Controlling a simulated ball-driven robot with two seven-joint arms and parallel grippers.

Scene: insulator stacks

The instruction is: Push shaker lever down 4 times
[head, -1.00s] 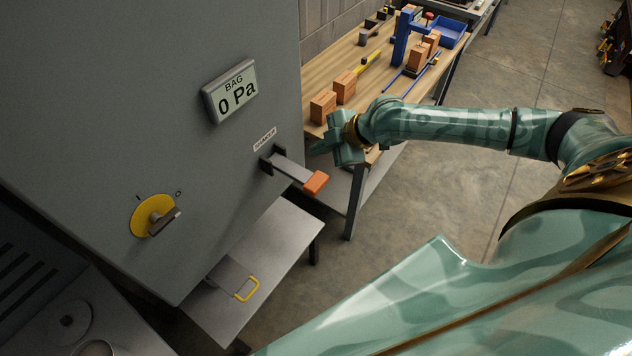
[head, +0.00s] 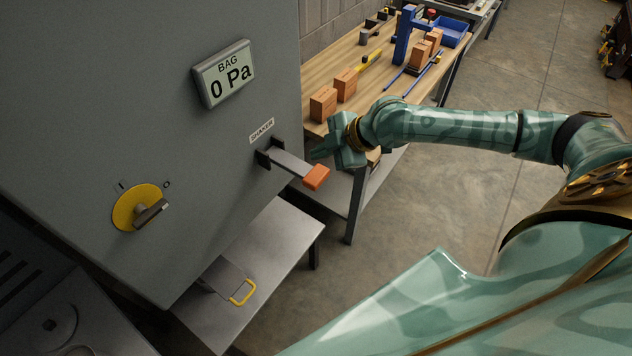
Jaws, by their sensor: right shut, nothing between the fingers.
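The shaker lever (head: 291,163) sticks out from the grey cabinet under a label reading SHAKER (head: 262,131). It is a flat metal bar with an orange end grip (head: 316,177), and it slopes slightly downward to the right. My right gripper (head: 316,153) is shut and empty. It appears just above and beyond the orange grip, with a small gap between them in the picture; I cannot tell the true distance in depth. My left gripper is not in view.
The grey cabinet (head: 90,90) carries a display (head: 225,74) reading BAG 0 Pa and a yellow rotary switch (head: 136,207). Below is a metal shelf (head: 285,235) with a yellow handle (head: 242,292). A wooden bench (head: 330,65) with brown blocks stands behind my right gripper.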

